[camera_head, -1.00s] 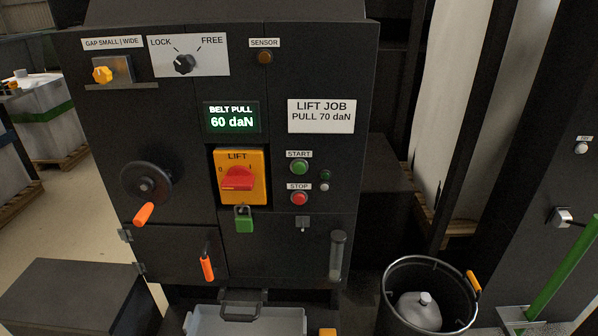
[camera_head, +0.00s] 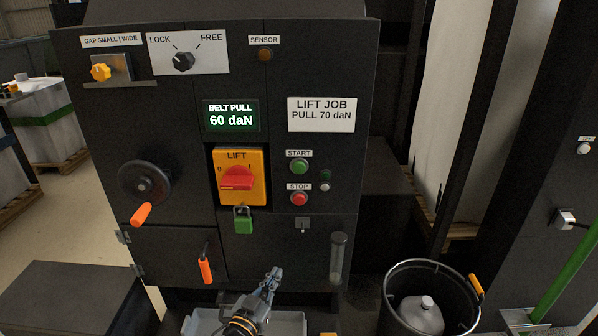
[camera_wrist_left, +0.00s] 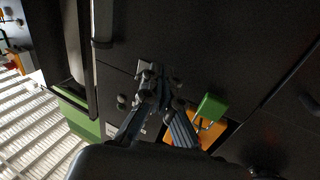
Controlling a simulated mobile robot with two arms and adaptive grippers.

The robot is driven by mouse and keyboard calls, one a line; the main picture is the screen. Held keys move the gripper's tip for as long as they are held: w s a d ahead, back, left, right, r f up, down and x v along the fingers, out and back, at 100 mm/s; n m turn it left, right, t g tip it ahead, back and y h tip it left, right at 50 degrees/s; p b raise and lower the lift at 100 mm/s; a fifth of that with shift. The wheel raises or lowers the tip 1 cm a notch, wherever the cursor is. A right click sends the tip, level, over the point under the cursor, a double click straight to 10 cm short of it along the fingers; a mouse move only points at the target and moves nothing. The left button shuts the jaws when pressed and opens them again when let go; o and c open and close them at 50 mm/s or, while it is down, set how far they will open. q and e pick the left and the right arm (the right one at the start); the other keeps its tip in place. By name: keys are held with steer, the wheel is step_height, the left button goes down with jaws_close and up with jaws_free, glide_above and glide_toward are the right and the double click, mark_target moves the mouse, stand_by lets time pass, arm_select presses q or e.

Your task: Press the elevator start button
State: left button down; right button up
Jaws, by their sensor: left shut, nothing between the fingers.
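The green start button (camera_head: 299,167) sits under the START label on the dark panel (camera_head: 345,230) in the head view. The red stop button (camera_head: 299,199) is directly below it. My left gripper (camera_head: 273,275) is shut and empty at the lower middle, well below both buttons and apart from them. The left gripper also shows in the left wrist view (camera_wrist_left: 155,85), pointing towards dark panel surfaces. I cannot make out the start button in the wrist view. My right gripper is not in view.
A yellow lift plate with a red switch (camera_head: 238,179) and green padlock (camera_head: 243,220) is left of the buttons. An orange-handled crank (camera_head: 145,185) and lever (camera_head: 206,266) project from the panel. A black bucket (camera_head: 391,300) stands right; a grey tray (camera_head: 293,325) lies below.

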mark_target(299, 169)
arm_select(q)
steer(key=d+r+m+t+h, duration=0.1)
steer(key=d+r+m+h, duration=0.1)
steer(key=r, duration=1)
steer(key=s+d+r+m+t+h+b, duration=0.1)
steer(key=d+r+m+h, duration=0.2)
steer(key=r, duration=0.9)
steer(key=shift+d+r+h, duration=0.3)
steer(key=shift+r+h, duration=0.05)
steer(key=shift+h, duration=0.85)
steer(key=shift+w+a+b, duration=0.2)
steer(key=shift+w+b, duration=2.1)
steer(key=shift+w, duration=2.1)
steer(key=shift+w, duration=0.45)
